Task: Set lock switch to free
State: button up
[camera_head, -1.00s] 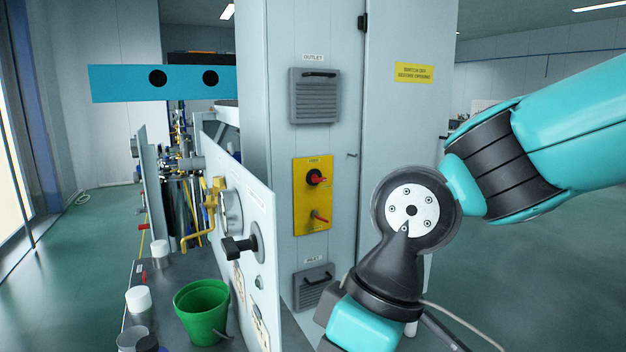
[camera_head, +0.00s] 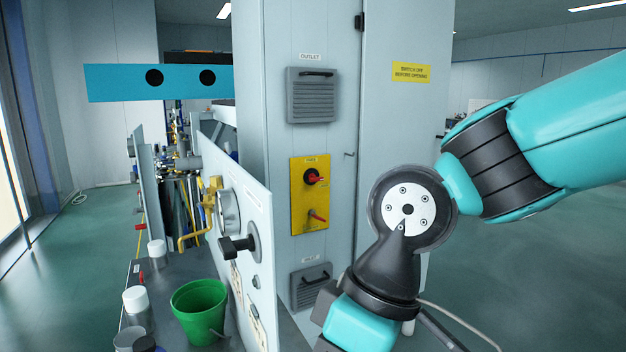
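A yellow plate (camera_head: 297,210) is fixed on the face of the grey cabinet. It carries an upper switch (camera_head: 313,177) with a red handle on a black round base, and a lower switch (camera_head: 318,216) with a red handle. The small label above the upper switch is too blurred to read, so I cannot tell for sure which is the lock switch. My arm crosses the right side, with its lower links to the right of the plate and below it. My gripper's fingers are not visible; the arm runs out of the picture at the bottom.
A white panel (camera_head: 257,205) with a black knob handle (camera_head: 240,245) stands left of the cabinet. A green bucket (camera_head: 200,310) and white-lidded jars (camera_head: 136,300) stand on the bench. Vents (camera_head: 312,95) sit above and below the plate. Open floor lies at the right.

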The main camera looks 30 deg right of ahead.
aim_at(312, 177)
jog(key=k, duration=0.5)
jog(key=u, duration=1.05)
jog(key=i, duration=0.8)
jog(key=z, duration=1.7)
jog(key=i, duration=0.5)
jog(key=z, duration=0.05)
